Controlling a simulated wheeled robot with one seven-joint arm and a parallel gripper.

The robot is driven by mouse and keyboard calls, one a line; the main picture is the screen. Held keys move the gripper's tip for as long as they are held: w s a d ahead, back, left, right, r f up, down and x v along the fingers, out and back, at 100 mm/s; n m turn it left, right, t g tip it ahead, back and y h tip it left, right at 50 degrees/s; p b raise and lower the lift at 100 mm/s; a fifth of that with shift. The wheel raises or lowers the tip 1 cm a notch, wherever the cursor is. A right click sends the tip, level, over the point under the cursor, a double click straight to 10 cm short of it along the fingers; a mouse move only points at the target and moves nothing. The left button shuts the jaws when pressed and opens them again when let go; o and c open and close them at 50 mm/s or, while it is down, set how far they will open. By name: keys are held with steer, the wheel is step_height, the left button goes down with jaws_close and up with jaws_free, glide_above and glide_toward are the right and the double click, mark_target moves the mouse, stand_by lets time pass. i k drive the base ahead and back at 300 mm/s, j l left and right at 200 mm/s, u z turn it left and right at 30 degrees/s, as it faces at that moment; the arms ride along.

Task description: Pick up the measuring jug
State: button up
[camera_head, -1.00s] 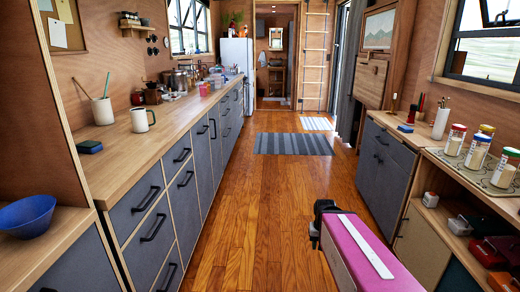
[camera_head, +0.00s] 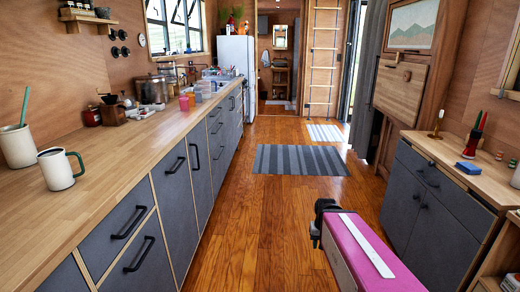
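I cannot pick out a measuring jug for certain. A group of small jars, cups and clear containers (camera_head: 203,90) stands far along the left counter (camera_head: 130,150), too small to tell apart. A white mug with a green handle (camera_head: 58,169) stands near on the same counter. My gripper (camera_head: 318,222) is the dark part at the end of my pink and white arm, low over the floor in the aisle. It touches nothing that I can see, and its fingers are too hidden to read.
A white pot with a green stick (camera_head: 18,145) stands beside the mug. Dark drawers line the left, and a dark cabinet (camera_head: 437,200) with a blue box (camera_head: 468,168) on top stands at the right. The wooden aisle (camera_head: 265,215) is clear up to a striped rug (camera_head: 299,160).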

mark_target(206, 86)
steer(key=i, duration=1.8)
